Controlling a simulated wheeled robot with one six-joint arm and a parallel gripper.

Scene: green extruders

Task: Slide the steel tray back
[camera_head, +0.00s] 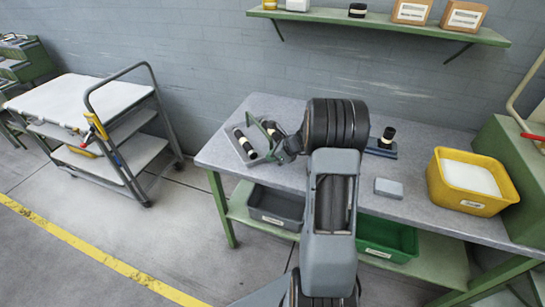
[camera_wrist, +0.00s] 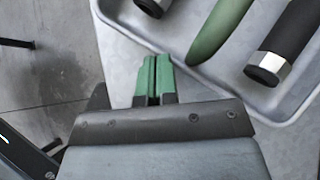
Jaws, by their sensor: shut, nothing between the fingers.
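The steel tray (camera_head: 236,146) lies on the left end of the grey workbench. In the wrist view its raised rim and rounded corner show, with bare metal (camera_wrist: 190,22) between the things in it. It holds black cylinders with silver ends (camera_wrist: 285,45) and a curved green piece (camera_wrist: 222,28). My gripper (camera_wrist: 152,80) has green fingertips, shut together with nothing between them. In the head view my arm hides part of the bench and the fingertips are hard to make out.
To the right on the bench (camera_head: 352,195) are a black cylinder on a blue-grey base (camera_head: 387,140), a small grey block (camera_head: 388,188) and a yellow bin (camera_head: 470,182). Grey (camera_head: 277,208) and green (camera_head: 387,237) bins sit below. A cart (camera_head: 100,120) stands left, with clear floor between.

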